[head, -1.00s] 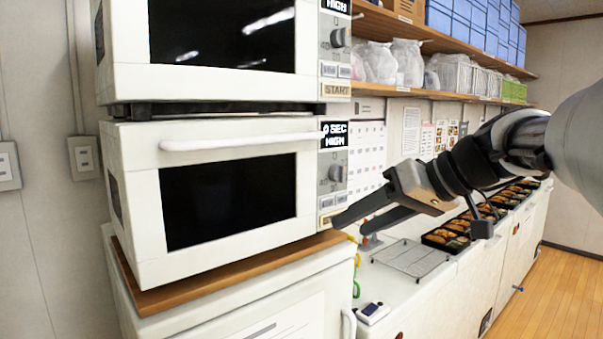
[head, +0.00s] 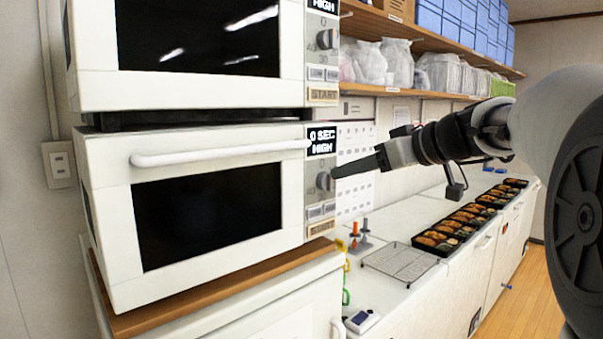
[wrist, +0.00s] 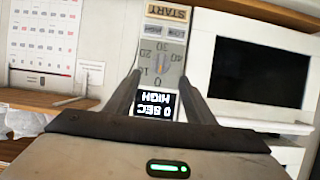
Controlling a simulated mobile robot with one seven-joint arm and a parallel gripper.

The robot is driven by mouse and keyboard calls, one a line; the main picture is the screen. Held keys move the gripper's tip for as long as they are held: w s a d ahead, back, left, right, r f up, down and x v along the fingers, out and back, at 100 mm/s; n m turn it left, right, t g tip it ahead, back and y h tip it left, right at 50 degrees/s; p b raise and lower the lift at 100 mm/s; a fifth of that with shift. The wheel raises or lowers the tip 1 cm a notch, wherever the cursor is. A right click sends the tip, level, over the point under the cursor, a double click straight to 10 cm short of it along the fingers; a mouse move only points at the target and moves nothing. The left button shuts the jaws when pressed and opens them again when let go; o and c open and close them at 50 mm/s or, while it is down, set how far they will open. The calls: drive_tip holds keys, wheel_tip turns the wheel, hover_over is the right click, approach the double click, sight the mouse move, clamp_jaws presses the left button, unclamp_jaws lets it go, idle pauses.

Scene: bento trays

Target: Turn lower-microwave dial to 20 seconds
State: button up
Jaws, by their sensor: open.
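The lower microwave (head: 110,180) is white with a dark door window and a handle bar. Its display (head: 322,140) reads 0 SEC HIGH. The dial (head: 324,181) sits below the display; in the wrist view the dial (wrist: 161,62) appears upside down with number marks around it. My gripper (head: 335,174) is in front of the control panel, its fingertips close to the dial. In the wrist view my gripper (wrist: 162,82) is open, with one finger on each side of the display and dial column. I cannot tell whether a finger touches the panel.
The upper microwave (head: 90,85) stands above the lower one. Both are over a wooden board (head: 190,290). To the right are a wire rack (head: 400,262), several filled bento trays (head: 440,238) and shelves with bags (head: 398,62). A calendar (wrist: 40,45) hangs beside the microwave.

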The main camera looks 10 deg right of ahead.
sight(327, 182)
drive_tip(key=x, duration=0.5)
drive_tip(key=shift+w+a+f, duration=0.15)
drive_tip(key=shift+w+a, duration=0.05)
drive_tip(key=shift+w, duration=0.1)
drive_tip(key=c, duration=1.1)
drive_tip(key=shift+o, duration=0.2)
drive_tip(key=shift+d, duration=0.1)
drive_tip(key=f+m+y, duration=0.1)
drive_tip(key=m+y, duration=0.2)
drive_tip(key=m, duration=0.3)
drive_tip(key=d+f+m+y, duration=0.1)
drive_tip(key=m+y, duration=0.2)
drive_tip(key=m, duration=0.3)
drive_tip(key=w+f+m+y+p, duration=0.1)
drive_tip(key=m+y, duration=0.1)
drive_tip(key=m, duration=0.5)
drive_tip(key=shift+d+y, duration=0.2)
drive_tip(key=shift+y, duration=0.2)
drive_tip(key=shift+m, duration=0.3)
